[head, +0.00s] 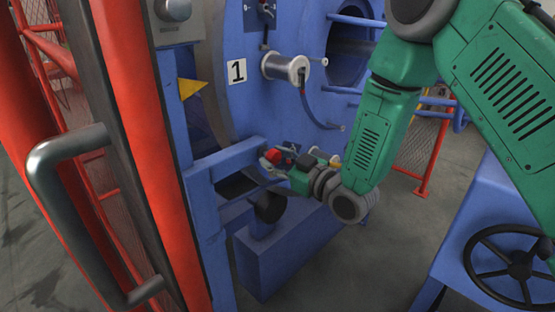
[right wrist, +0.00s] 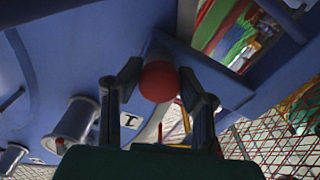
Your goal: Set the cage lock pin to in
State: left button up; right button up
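The red ball knob (right wrist: 158,81), which looks like the handle of the cage lock pin, sits between the fingertips of my right gripper (right wrist: 160,80) in the right wrist view. In the head view my right gripper (head: 284,158) reaches left to the red knob (head: 270,155) by the blue frame. The pin's shaft is hidden, so I cannot tell its position. My left gripper is not in view.
The big blue drum (head: 250,110) with a bobbin (head: 285,68) and a "1" label (head: 236,72) stands behind. A red guard post (head: 140,130) and a grey door handle (head: 65,175) are at left. A black handwheel (head: 515,265) is at lower right.

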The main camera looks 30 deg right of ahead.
jog(key=o, duration=0.4)
jog(key=shift+w, duration=0.2)
jog(key=shift+a, duration=0.1)
jog(key=v, duration=1.2)
jog(key=shift+f, duration=0.1)
